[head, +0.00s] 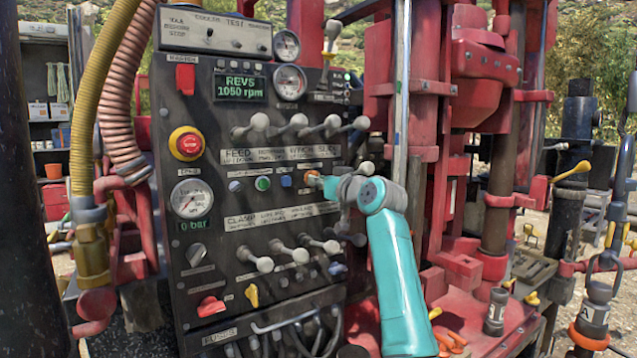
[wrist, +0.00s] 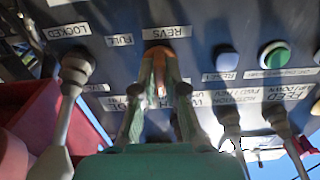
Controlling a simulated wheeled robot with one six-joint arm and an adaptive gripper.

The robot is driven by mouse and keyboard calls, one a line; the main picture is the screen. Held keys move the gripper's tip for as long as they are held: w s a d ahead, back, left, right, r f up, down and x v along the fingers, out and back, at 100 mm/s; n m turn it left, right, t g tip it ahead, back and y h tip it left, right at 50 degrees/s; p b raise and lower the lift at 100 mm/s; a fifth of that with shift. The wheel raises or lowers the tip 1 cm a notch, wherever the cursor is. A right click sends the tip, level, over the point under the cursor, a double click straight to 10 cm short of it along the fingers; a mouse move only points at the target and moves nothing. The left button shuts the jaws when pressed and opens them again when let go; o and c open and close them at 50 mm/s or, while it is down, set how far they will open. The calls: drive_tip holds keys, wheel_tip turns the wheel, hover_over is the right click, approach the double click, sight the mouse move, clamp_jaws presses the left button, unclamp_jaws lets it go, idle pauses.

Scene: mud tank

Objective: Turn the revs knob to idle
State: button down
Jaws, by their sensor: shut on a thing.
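The revs knob (wrist: 156,52) is a small orange knob under a "REVS" label, and a "FULL" label sits to its left in the wrist view. My gripper (wrist: 160,70) has its two fingertips shut on the knob, and they hide much of it. In the head view the orange knob (head: 308,175) shows at the right side of the black panel (head: 215,255), with my gripper (head: 316,182) reaching it from the right. The knob's pointer cannot be made out. The green display (head: 241,87) reads "REVS 1050 rpm".
Levers with grey ball ends (head: 300,120) stick out above the knob, and more levers (head: 300,255) stick out below. A blue button (head: 286,181) and a green button (head: 262,183) sit left of it. A red emergency stop (head: 187,143) is further left. Red rig parts (head: 480,60) stand at right.

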drive_tip(key=shift+n, duration=0.4)
drive_tip(key=c, duration=1.2)
unclamp_jaws()
drive_tip(key=v, duration=1.2)
